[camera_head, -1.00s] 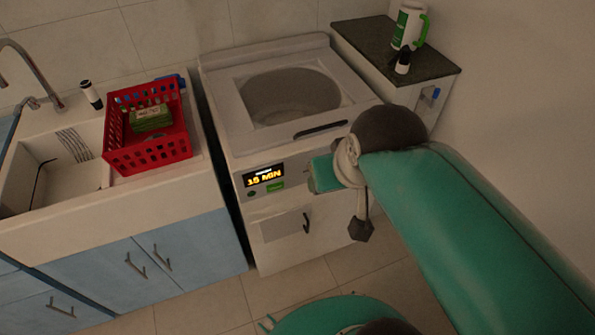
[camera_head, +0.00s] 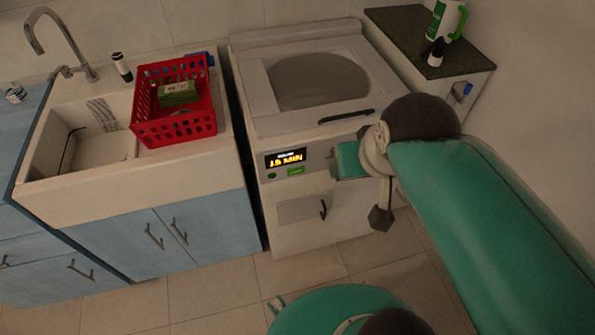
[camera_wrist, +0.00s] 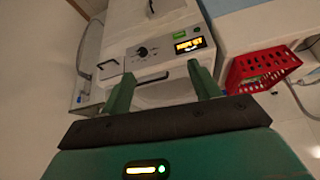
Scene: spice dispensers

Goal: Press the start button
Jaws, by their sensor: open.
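The white washing machine (camera_head: 300,205) has a lit display (camera_head: 286,158) with yellow text on its front panel. A green rectangular button (camera_head: 296,171) sits just under the display, with a small dark round button (camera_head: 272,175) beside it. No start label is readable. My gripper (camera_head: 340,165) is in front of the panel, to the right of the display. In the wrist view my gripper (camera_wrist: 160,75) is open and empty, its two green fingers apart. There the green button (camera_wrist: 180,36) and the display (camera_wrist: 189,45) show beyond the right finger. A dial (camera_wrist: 143,53) shows between the fingers.
A sink counter with a red basket (camera_head: 175,132) stands left of the machine. Floor tiles (camera_head: 220,290) in front are bare.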

